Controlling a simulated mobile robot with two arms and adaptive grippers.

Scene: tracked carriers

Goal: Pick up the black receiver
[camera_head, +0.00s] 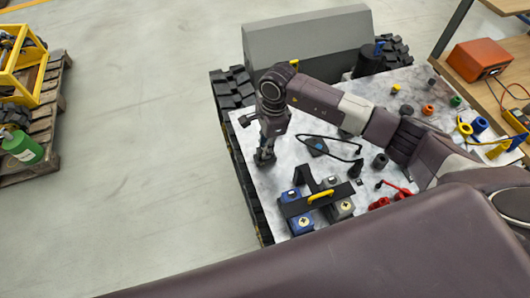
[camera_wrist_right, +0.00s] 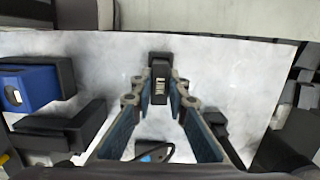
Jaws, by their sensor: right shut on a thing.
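In the head view my right gripper (camera_head: 265,156) points down at the left part of the carrier's pale top, and the receiver is mostly hidden there by the fingers. Whether it touches the top or is lifted, I cannot tell. My left gripper is not in view.
A black device with a cable (camera_head: 317,146) lies right of my gripper. A battery holder with blue and grey blocks and a yellow handle (camera_head: 320,196) stands nearer. A grey housing (camera_head: 307,45) rises behind. A wooden bench (camera_head: 487,92) is at the right. Open floor lies left.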

